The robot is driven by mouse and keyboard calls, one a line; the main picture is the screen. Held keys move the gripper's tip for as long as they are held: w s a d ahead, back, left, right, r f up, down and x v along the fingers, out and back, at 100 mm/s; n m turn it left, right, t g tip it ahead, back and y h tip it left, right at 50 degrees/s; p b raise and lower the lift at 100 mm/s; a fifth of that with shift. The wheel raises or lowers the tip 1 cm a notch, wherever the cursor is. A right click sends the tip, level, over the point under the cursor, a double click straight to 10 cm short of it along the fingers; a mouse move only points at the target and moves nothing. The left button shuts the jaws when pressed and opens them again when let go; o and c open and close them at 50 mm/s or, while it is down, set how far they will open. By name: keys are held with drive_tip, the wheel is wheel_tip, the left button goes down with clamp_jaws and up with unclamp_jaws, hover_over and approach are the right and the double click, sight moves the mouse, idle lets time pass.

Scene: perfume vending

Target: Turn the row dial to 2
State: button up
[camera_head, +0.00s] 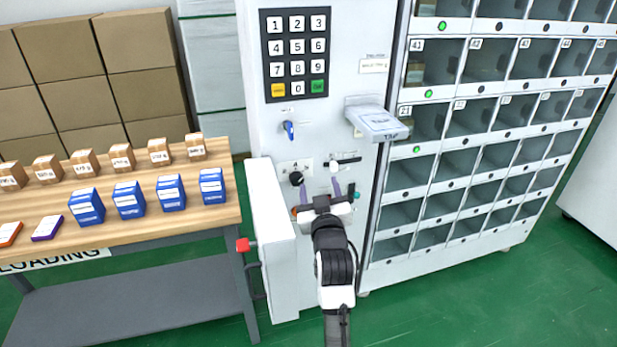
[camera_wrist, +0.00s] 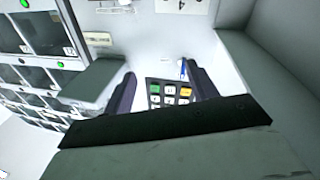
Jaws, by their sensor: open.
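A black round knob (camera_head: 296,178) is on the white machine's front panel, under a small label, left of my gripper. A second control (camera_head: 346,160) with a dark end is just up and right of it. I cannot read which is the row dial or what number it points to. My gripper (camera_head: 320,189) is in front of the lower panel, its two fingers spread and nothing between them. In the wrist view my open gripper (camera_wrist: 160,72) faces the panel. A label with a 4 (camera_wrist: 180,5) shows at that view's top edge. My gripper hides part of the lower panel.
The keypad (camera_head: 297,52) and a blue key (camera_head: 289,130) are above. A grey tap reader (camera_head: 378,121) juts out up and right. A white box (camera_head: 272,235) projects at left. Compartments (camera_head: 410,172) fill the right. A wooden table (camera_head: 130,219) with boxes stands left.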

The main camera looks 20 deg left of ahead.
drive_tip(key=g, duration=0.2)
approach(298, 182)
drive_tip(key=v, duration=0.5)
drive_tip(key=shift+n+y, duration=0.3)
drive_tip(key=shift+n, duration=0.1)
drive_tip(key=p+x, duration=0.5)
drive_tip(key=x, duration=0.8)
drive_tip(key=shift+w+f, duration=0.15)
drive_tip(key=shift+w, duration=0.15)
drive_tip(key=c, duration=1)
